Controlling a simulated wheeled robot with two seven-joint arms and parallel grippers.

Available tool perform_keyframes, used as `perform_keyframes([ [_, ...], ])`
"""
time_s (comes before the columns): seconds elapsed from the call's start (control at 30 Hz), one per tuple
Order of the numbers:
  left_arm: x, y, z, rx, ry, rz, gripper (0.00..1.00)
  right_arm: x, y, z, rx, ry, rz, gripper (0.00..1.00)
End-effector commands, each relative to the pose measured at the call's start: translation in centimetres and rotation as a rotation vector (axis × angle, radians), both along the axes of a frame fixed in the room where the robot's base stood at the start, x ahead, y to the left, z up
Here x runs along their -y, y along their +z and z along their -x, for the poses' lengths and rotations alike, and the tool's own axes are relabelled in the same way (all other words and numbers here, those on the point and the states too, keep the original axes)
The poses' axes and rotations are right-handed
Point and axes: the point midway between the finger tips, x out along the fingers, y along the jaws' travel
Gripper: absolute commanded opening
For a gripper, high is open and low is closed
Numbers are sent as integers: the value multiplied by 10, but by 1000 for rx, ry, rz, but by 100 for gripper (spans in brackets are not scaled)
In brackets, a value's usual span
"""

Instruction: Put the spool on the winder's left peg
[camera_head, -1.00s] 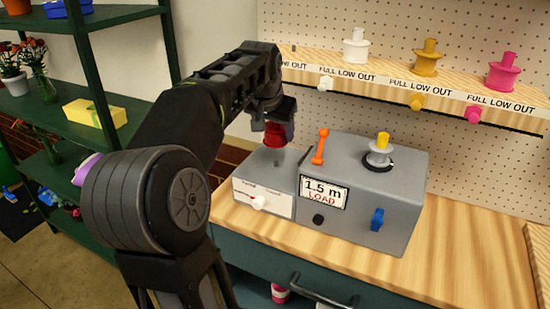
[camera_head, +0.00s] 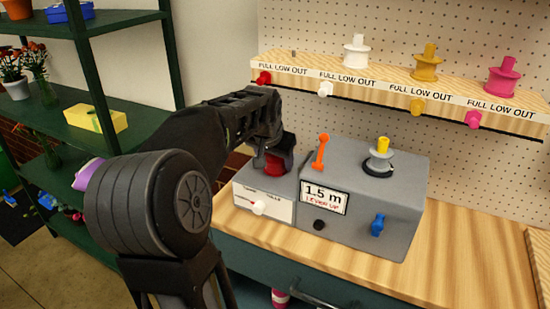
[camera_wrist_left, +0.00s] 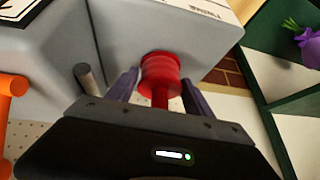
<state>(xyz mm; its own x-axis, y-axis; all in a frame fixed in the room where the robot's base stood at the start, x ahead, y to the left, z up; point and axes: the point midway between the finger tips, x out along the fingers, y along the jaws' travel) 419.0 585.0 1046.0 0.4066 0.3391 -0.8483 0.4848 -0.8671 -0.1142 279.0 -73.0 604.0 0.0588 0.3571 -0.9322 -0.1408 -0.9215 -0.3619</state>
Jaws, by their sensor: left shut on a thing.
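The red spool (camera_head: 274,165) is low over the lower left block of the grey winder (camera_head: 360,205). My left gripper (camera_head: 278,152) is shut on it from above. In the left wrist view the spool (camera_wrist_left: 160,72) sits between the two fingers of the gripper (camera_wrist_left: 160,92), its far end at the block's top. I cannot tell whether it touches. A short grey post (camera_wrist_left: 88,78) stands beside the spool, apart from it; whether a peg is inside the spool is hidden. The winder's display (camera_head: 323,197) reads "1.5 m LEVER UP". My right gripper is not in view.
An orange lever (camera_head: 320,152) stands up close to the right of my gripper. A shelf (camera_head: 400,90) with white, yellow and pink spools runs behind. The bench's right side (camera_head: 470,250) is clear.

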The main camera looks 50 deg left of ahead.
Motion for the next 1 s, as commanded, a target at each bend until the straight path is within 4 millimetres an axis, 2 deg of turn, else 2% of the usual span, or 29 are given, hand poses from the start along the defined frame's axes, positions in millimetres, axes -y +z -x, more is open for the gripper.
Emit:
perform_keyframes([
  [0.23, 0, -4, 0, 1, 0, 0, 18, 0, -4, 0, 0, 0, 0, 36],
  [0.27, 0, -3, 0, 0, 0, 0, 62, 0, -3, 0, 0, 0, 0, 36],
  [0.5, 0, -2, 0, 0, 0, 0, 82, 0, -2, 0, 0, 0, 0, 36],
  [0.77, 0, -2, 0, 0, 0, 0, 82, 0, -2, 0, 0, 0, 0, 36],
  [1.0, 4, 12, 5, 3, 0, -3, 82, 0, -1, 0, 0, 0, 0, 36],
])
